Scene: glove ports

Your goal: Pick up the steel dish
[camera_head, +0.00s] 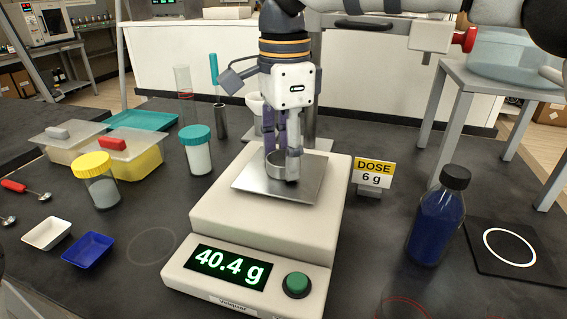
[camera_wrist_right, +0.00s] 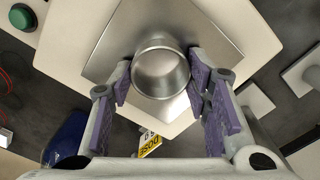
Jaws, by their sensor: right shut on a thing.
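The steel dish (camera_head: 272,169) is a small round metal cup on the square steel pan (camera_head: 250,180) of the balance (camera_head: 215,215). It also shows in the right wrist view (camera_wrist_right: 162,70), open side toward the camera and empty-looking. My right gripper (camera_head: 281,160) points straight down over the pan. It is shut on the dish, with its purple-padded fingers (camera_wrist_right: 160,84) on opposite sides of it. The fingers hide part of the dish in the head view. I cannot tell any gap between dish and pan. My left gripper is not in view.
The balance display (camera_head: 232,267) reads 40.4 g. A DOSE 6 g sign (camera_head: 374,175) and a blue bottle (camera_head: 437,220) stand to its right. Jars, including a teal-lidded one (camera_head: 196,150), tubs and small trays (camera_head: 88,249) stand to its left.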

